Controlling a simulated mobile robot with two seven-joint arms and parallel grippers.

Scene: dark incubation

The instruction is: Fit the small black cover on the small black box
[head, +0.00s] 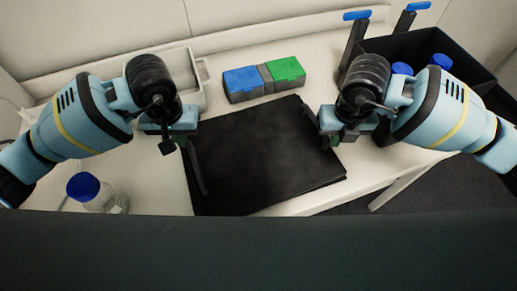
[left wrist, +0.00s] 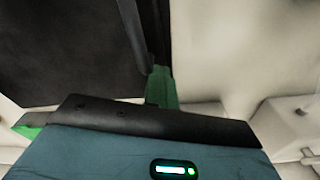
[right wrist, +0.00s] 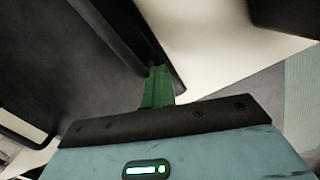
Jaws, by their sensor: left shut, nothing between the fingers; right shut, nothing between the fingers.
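A flat, black, roughly rectangular slab (head: 265,150) lies on the white table between my grippers and looks like the cover. It also shows in the left wrist view (left wrist: 60,50) and the right wrist view (right wrist: 70,60). I cannot tell whether the small box is under it. My left gripper (head: 168,143) is shut and empty at the slab's left edge. My right gripper (head: 338,136) is shut and empty at its right edge. Whether either touches the slab is unclear. Green finger parts show in the left wrist view (left wrist: 162,90) and the right wrist view (right wrist: 157,88).
A blue-lidded box (head: 242,80) and a green-lidded box (head: 287,72) stand behind the slab. An open dark bin (head: 470,85) with blue-capped bottles stands back right. A grey-white tray (head: 190,60) is back left. A blue-capped bottle (head: 84,188) stands front left.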

